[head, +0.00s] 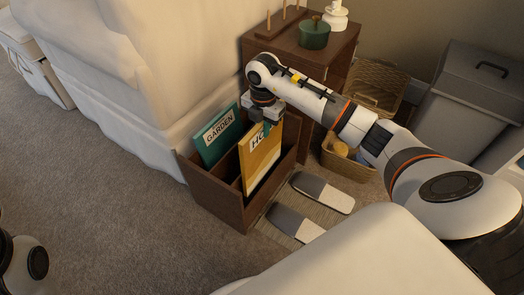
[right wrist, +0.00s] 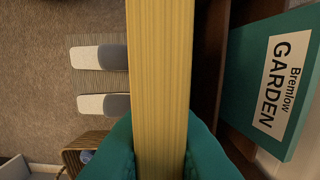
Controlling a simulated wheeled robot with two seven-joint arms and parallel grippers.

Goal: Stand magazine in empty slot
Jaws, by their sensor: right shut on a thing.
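A yellow magazine (head: 260,152) with "HO" showing on its cover is upright at the dark wooden rack (head: 222,203). My right gripper (head: 268,128) is shut on its top edge. In the right wrist view the magazine's pale edge (right wrist: 160,70) runs between the teal fingers (right wrist: 160,140). Its lower end reaches down into the rack's right-hand slot; I cannot tell whether it touches the bottom. A teal GARDEN magazine (head: 217,136) leans in the left-hand slot, and it also shows in the right wrist view (right wrist: 245,85). My left gripper is out of view.
Two grey and white slippers (head: 322,192) lie on a mat right of the rack. A wicker basket (head: 345,165), a grey bin (head: 462,110) and a cabinet with a green pot (head: 314,36) stand behind. A cream sofa (head: 130,90) borders the left. Carpet is clear at front left.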

